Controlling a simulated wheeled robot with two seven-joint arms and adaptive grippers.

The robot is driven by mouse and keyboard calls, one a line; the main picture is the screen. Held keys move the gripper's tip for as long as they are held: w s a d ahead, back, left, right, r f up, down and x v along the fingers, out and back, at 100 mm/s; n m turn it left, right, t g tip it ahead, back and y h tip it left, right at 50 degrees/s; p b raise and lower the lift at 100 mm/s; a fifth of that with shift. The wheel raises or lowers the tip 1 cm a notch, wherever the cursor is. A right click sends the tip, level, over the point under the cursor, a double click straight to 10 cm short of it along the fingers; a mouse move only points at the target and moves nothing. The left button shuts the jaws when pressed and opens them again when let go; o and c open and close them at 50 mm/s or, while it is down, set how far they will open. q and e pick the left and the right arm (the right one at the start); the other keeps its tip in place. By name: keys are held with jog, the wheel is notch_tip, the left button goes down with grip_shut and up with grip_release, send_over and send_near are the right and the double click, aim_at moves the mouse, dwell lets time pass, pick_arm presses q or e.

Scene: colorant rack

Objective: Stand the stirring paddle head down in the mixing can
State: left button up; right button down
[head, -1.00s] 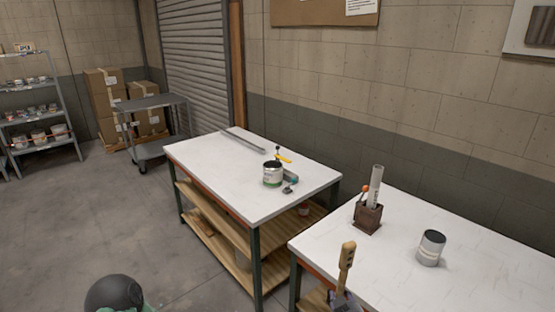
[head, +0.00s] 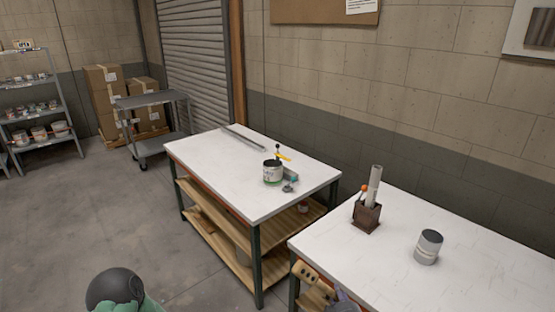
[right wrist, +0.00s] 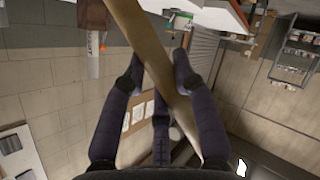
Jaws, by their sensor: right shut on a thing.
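My right gripper (head: 342,299) is at the bottom of the head view, by the near corner of the right table. It is shut on the wooden stirring paddle (head: 308,273), which tilts up to the left. In the right wrist view the paddle (right wrist: 150,50) runs slantwise between the fingers (right wrist: 158,68). Its far end is cut off there. A grey can with a dark top (head: 428,247) stands upright on the right table, apart from the gripper. Another can with a green band (head: 272,173) stands on the left table. Which is the mixing can, I cannot tell. My left gripper is out of view.
A brown holder (head: 367,217) with a pale roll and an orange-tipped tool stands on the right table (head: 480,280). Small tools lie beside the green-banded can on the left table (head: 210,158). A gap separates the tables. A cart (head: 150,100) stands behind.

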jog(key=shift+n, duration=0.4)
jog(key=n+p, duration=0.1)
jog(key=n, duration=0.3)
jog(key=shift+r, duration=0.1)
jog(key=n+p, duration=0.1)
jog(key=n, duration=0.3)
jog(key=shift+n, duration=0.5)
jog(key=n+p, duration=0.1)
jog(key=n, duration=0.8)
jog(key=shift+p, duration=0.35)
